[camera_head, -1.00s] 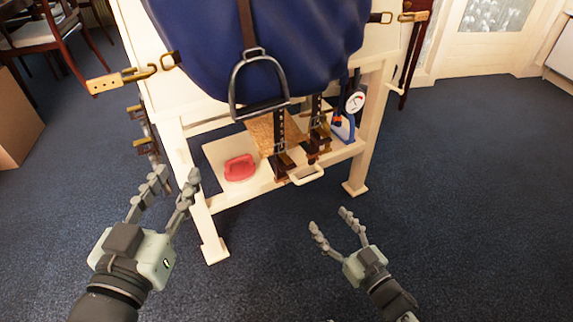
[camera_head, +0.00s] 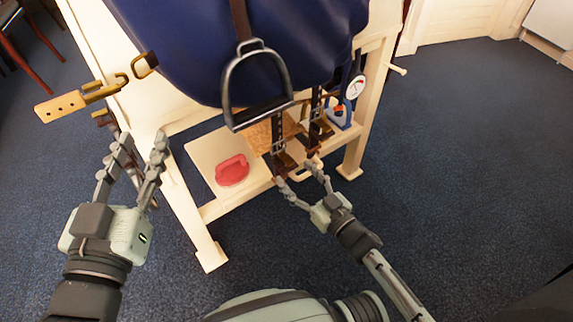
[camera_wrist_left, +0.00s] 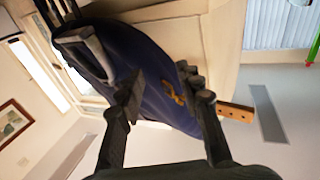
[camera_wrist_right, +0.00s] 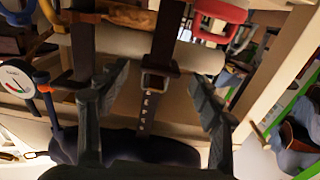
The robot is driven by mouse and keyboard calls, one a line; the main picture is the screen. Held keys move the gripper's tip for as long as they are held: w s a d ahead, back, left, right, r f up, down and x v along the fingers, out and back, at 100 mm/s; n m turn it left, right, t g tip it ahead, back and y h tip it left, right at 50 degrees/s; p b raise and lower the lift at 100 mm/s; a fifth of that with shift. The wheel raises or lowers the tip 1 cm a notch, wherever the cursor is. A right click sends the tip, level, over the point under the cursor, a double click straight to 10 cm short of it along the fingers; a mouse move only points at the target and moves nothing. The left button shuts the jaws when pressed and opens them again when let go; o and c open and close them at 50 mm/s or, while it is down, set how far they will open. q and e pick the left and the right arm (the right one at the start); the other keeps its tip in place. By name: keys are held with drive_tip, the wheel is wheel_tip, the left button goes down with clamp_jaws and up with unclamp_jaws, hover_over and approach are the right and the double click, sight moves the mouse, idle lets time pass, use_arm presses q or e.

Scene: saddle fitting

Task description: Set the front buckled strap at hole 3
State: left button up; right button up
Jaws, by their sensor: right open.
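Two dark straps hang below the blue saddle (camera_head: 240,40). The left strap (camera_head: 278,130) and the right strap (camera_head: 315,103) each have a buckle; I cannot tell which is the front one. In the right wrist view a strap (camera_wrist_right: 168,35) with a metal buckle (camera_wrist_right: 157,81) and a row of holes runs between my right gripper's fingers, which do not grip it; a second strap (camera_wrist_right: 82,45) is to the left. My right gripper (camera_head: 300,175) is open at the straps' lower ends. My left gripper (camera_head: 138,150) is open and empty, left of the stand.
The cream stand (camera_head: 207,240) has a low shelf with a red object (camera_head: 232,170). A metal stirrup (camera_head: 257,85) hangs beside the straps. A round gauge (camera_head: 355,87) is at the right. The carpet in front is clear.

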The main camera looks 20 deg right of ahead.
sight(291, 170)
use_arm(q)
drive_tip(key=shift+s+d+r+t+h, duration=0.15)
drive_tip(key=shift+r+t, duration=0.1)
drive_tip(key=shift+r, duration=0.2)
drive_tip(key=shift+d+r+t+h, duration=0.1)
drive_tip(key=shift+d+r+t, duration=0.1)
drive_tip(key=shift+r, duration=0.2)
drive_tip(key=shift+s+d+r+t+h, duration=0.15)
drive_tip(key=shift+r+t, duration=0.1)
drive_tip(key=shift+r, duration=0.2)
use_arm(e)
drive_tip(key=shift+x, duration=2.05)
